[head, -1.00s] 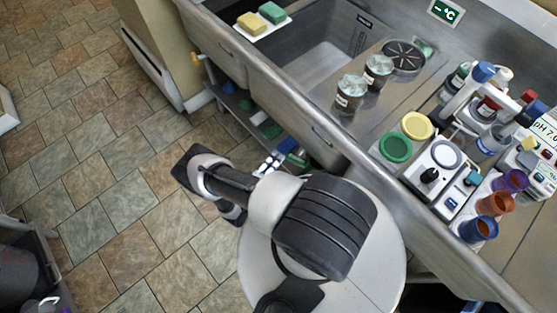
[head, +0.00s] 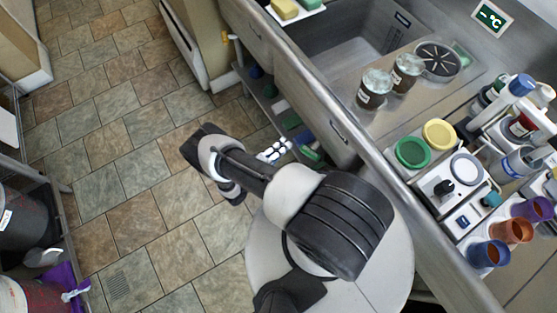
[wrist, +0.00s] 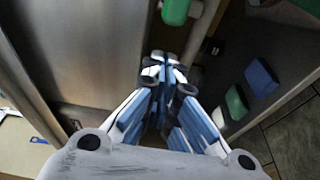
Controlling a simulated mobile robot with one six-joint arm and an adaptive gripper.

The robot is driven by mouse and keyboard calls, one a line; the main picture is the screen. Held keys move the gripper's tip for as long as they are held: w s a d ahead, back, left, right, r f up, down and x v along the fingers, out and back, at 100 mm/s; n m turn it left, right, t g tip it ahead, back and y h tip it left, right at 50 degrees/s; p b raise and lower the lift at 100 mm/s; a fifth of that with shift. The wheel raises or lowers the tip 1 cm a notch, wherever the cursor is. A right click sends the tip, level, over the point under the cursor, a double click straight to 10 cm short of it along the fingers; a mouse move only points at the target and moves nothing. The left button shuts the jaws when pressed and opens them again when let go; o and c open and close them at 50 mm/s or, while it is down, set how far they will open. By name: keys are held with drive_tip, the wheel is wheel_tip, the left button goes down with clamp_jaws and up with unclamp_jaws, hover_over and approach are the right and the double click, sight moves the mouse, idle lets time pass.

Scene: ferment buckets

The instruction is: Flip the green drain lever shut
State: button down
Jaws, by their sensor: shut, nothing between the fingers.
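A green rounded, handle-like part (wrist: 177,10) shows at the top edge of the wrist view, beside a pale pipe or bar. It may be the green drain lever; its far end is cut off, so I cannot tell how it is turned. My gripper (wrist: 165,62) is shut and empty, with its blue and white fingertips just below the green part in that view and apart from it. In the head view, my gripper (head: 274,151) is beside the steel sink cabinet, over the floor side, and no drain lever can be made out there.
The steel counter (head: 385,180) runs along my right, with jars, a green lid (head: 412,152) and coloured cups on top. A low shelf under it holds green and blue items (wrist: 262,76). Buckets (head: 25,215) stand at far left. The tiled floor (head: 130,190) between is open.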

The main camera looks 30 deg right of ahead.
drive_tip(key=s+a+p, duration=0.2)
drive_tip(key=s+a, duration=0.2)
drive_tip(key=a, duration=0.4)
drive_tip(key=shift+s+a, duration=0.25)
drive_tip(key=shift+s, duration=0.15)
drive_tip(key=shift+r, duration=0.1)
